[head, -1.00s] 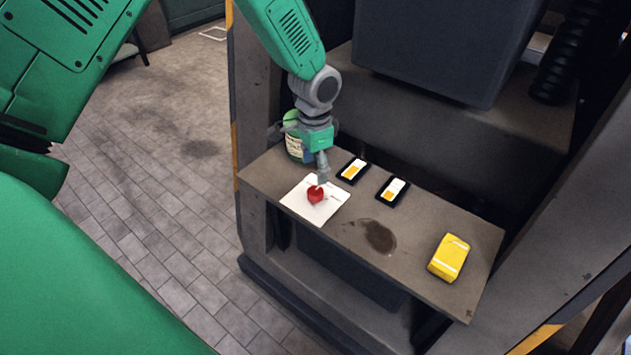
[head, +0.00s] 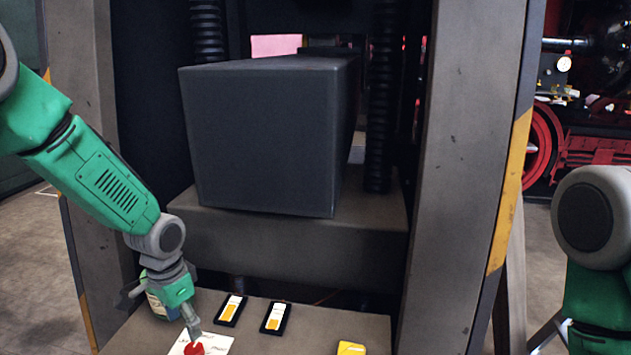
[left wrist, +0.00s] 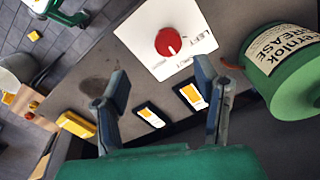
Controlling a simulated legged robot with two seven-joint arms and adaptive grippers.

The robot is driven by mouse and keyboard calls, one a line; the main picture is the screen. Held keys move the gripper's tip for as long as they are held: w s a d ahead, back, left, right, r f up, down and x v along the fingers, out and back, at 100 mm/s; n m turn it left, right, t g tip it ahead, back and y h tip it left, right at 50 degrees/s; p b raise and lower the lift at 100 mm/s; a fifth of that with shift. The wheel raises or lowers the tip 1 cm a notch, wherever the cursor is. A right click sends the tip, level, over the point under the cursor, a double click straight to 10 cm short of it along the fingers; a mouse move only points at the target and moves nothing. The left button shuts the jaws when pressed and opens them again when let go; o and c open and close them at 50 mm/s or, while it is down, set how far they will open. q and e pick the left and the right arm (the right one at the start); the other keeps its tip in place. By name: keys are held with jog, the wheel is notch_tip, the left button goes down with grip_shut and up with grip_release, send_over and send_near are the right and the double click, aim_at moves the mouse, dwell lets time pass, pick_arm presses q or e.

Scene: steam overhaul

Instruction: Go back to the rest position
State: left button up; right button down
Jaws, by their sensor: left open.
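My left gripper (head: 192,322) points down at the shelf in the head view, just above a red knob (head: 194,349) on a white plate. The left wrist view shows its two fingers (left wrist: 160,84) spread apart with nothing between them. The red knob (left wrist: 168,42) lies beyond the fingertips on its white plate (left wrist: 140,32), with a white pointer mark and printed lettering partly readable. The gripper looks clear of the knob. My right arm (head: 597,230) shows at the right edge of the head view; its gripper is not visible.
Two dark-framed yellow-and-white switches (head: 231,309) (head: 275,317) sit on the shelf (head: 135,335). A yellow box (head: 351,348) is to their right. A green grease can (left wrist: 290,75) stands close to my left gripper. A large dark block (head: 265,140) and frame posts (head: 470,170) rise behind.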

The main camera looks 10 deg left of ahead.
pick_arm(q)
jog(key=s+d+f+n+h, duration=0.15)
jog(key=s+d+f, duration=0.25)
jog(key=s+f, duration=0.85)
jog(key=s+a+f+n+y, duration=0.1)
jog(key=s+f+n, duration=0.1)
jog(key=s, duration=0.8)
jog(key=s+a+f+n+y, duration=0.1)
jog(key=s+n, duration=0.2)
jog(key=s, duration=0.7)
jog(key=w+f+m+b, duration=0.1)
jog(key=w+f+b, duration=0.2)
jog(key=f+b, duration=0.3)
jog(key=shift+w+d+f+t+b, duration=0.2)
jog(key=shift+w+d+t+b, duration=0.1)
jog(key=shift+d+b, duration=0.25)
jog(key=shift+a, duration=0.1)
jog(key=shift+w, duration=0.1)
